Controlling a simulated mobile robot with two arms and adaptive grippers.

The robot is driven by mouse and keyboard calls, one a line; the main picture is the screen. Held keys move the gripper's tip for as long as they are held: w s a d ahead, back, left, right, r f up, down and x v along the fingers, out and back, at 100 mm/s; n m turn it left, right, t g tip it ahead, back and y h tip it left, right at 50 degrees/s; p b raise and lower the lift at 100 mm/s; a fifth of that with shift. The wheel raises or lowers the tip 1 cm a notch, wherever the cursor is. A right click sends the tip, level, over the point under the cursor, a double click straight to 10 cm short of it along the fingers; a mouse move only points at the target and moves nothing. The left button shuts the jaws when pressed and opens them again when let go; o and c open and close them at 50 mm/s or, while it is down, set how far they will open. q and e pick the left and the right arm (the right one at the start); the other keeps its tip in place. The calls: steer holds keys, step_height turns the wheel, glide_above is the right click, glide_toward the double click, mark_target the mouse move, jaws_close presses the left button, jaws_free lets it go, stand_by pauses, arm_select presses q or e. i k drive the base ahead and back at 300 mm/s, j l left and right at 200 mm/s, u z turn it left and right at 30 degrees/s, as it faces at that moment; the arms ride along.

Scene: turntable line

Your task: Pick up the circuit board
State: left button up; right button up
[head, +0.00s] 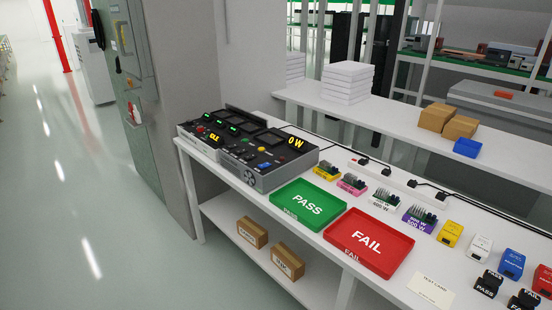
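Several small circuit boards with upright parts stand in a row on the white table, right of the green PASS tray: one on a yellow base (327,172), one on a pink base (352,185), one on a white base (384,200) and one on a purple base (420,219). The white and purple bases carry wattage labels too small to read surely. I cannot tell which board is meant. Neither of my grippers shows in the head view.
A green PASS tray (276,197) and a red FAIL tray (335,259) lie empty on the table. A black test console (265,172) stands left of them. Yellow (450,235), white (479,248) and blue (511,265) adapters stand at right. A power strip (388,175) and cables run behind.

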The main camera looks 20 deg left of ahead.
mark_target(350, 184)
steer(key=i+j+z, duration=0.1)
steer(key=z, duration=0.25)
steer(key=i+j+z, duration=0.1)
steer(key=j+z, duration=0.35)
steer(key=z, duration=0.25)
steer(key=i, duration=0.05)
